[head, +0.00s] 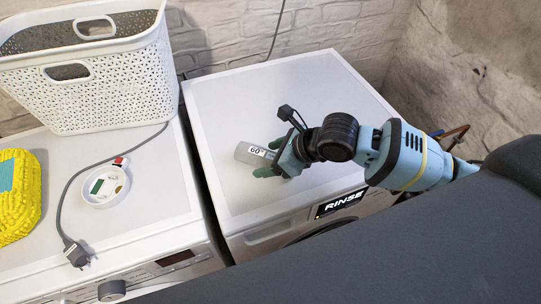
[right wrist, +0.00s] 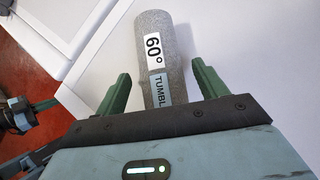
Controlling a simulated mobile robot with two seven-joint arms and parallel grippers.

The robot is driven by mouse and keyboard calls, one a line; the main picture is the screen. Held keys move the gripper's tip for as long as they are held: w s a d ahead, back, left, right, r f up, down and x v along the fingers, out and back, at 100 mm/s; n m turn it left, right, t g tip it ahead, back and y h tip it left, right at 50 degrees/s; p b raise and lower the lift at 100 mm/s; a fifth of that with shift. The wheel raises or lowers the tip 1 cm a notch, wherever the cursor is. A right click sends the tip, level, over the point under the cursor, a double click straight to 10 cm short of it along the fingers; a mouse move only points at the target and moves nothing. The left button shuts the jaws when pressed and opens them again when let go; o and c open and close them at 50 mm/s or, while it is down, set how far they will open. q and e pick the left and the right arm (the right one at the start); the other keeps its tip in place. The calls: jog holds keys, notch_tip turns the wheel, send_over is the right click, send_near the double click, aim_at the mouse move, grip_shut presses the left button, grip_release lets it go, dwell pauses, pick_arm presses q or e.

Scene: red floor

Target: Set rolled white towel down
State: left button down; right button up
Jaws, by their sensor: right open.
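A rolled towel, grey rather than white in these views, lies on the white top of the right-hand machine (head: 225,100). The towel (head: 250,154) has a "60°" label and a blue tag; it also shows in the right wrist view (right wrist: 153,38). My right gripper (head: 268,158) is open, with its green fingers on either side of the towel's near end. The right wrist view shows a gap between each finger and the towel. The towel's near end is hidden behind the gripper body. What looks like my left gripper (right wrist: 28,112) shows small at the left edge of the right wrist view.
A white perforated basket (head: 110,85) stands on the left machine. A yellow textured item (head: 17,195), a round white dish (head: 105,187) and a grey cable with a plug (head: 75,253) lie there too. A narrow gap separates the machines. A brick wall stands behind.

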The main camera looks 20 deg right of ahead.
jog(key=shift+r, duration=0.35)
jog(key=v, duration=1.1)
jog(key=shift+s+d+r, duration=0.2)
jog(key=shift+d, duration=0.05)
